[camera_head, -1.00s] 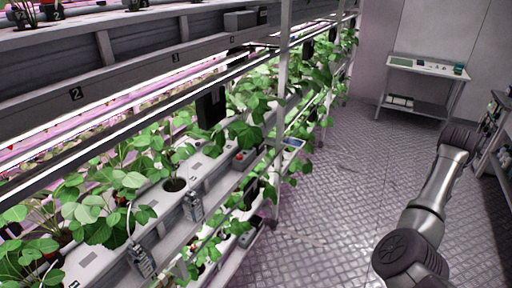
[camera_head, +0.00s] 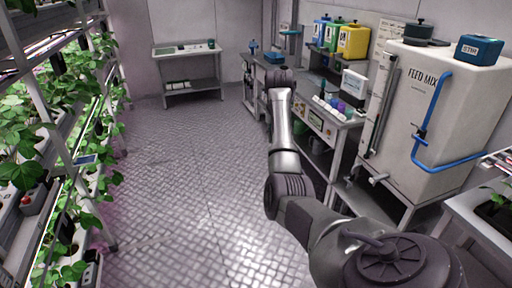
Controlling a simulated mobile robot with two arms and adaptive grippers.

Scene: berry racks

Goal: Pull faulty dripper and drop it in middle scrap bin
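No dripper that I can pick out as faulty shows. Leafy plants (camera_head: 88,130) on the rack at the left hide much of the channels there. I cannot make out any scrap bin for certain; shadowed containers under the workbench are too dark to identify. An arm of mine, apparently the right, reaches up from the bottom right across the aisle, but its gripper does not show. My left gripper is out of view.
A feed mix tank (camera_head: 435,110) with blue piping stands at the right. A workbench (camera_head: 318,112) with small bottles lines that side, with blue, green and yellow containers (camera_head: 353,42) above. A small table (camera_head: 188,50) stands at the back. The metal aisle floor (camera_head: 190,180) is clear.

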